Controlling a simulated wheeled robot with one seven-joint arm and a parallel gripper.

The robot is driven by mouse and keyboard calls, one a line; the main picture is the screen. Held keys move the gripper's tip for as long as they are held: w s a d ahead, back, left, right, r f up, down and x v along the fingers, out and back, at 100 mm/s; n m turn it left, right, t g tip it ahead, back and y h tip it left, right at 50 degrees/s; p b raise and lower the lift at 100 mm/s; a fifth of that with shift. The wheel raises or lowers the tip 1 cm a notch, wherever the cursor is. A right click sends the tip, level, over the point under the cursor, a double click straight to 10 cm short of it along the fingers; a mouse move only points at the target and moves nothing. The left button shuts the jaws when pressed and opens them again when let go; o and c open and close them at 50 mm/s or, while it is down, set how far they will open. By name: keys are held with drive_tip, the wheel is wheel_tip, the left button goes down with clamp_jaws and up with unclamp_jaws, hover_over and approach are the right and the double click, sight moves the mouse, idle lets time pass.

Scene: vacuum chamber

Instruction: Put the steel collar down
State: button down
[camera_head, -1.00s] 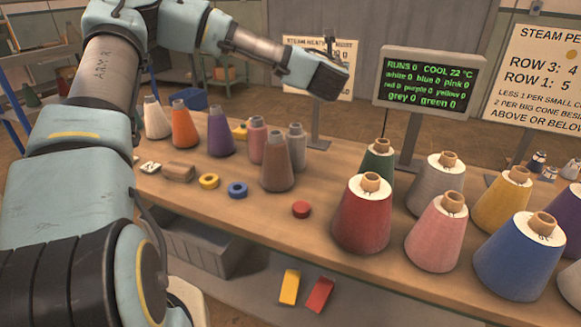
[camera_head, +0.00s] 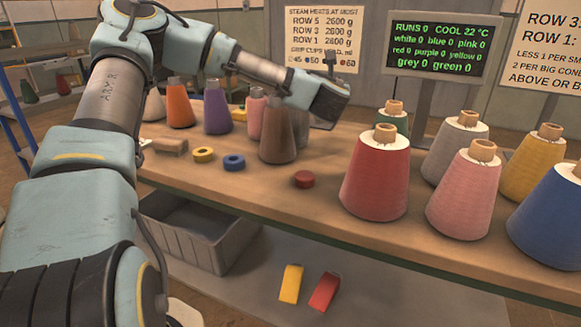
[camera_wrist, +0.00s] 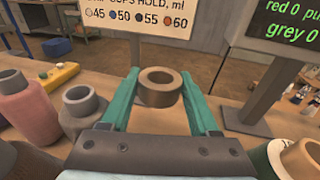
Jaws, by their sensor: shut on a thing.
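My gripper (camera_wrist: 162,95) is shut on a short brownish ring with a round hole, which I take to be the steel collar (camera_wrist: 161,92). The collar sits upright between the two green fingers in the wrist view, held clear of the table. In the head view my gripper's wrist housing (camera_head: 322,97) is above the back part of the table, behind and right of the brown cone (camera_head: 277,138). The fingers and the collar cannot be made out there.
The wooden table (camera_head: 270,205) carries small cones at left and large yarn cones, such as the red one (camera_head: 377,178), at right. A display (camera_head: 437,45) stands behind. The front centre strip is bare.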

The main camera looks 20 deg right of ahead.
drive_tip(key=b, duration=0.4)
hover_over(330, 150)
wheel_tip(330, 150, down, 6)
wheel_tip(330, 150, down, 10)
drive_tip(key=shift+s+r, duration=0.1)
drive_tip(key=shift+r, duration=0.15)
drive_tip(key=shift+f+b, duration=0.45)
drive_tip(key=shift+f, duration=0.2)
drive_tip(key=c, duration=0.6)
unclamp_jaws()
drive_tip(key=o, duration=0.5)
drive_tip(key=shift+a+f, duration=0.1)
drive_tip(key=shift+f, duration=0.1)
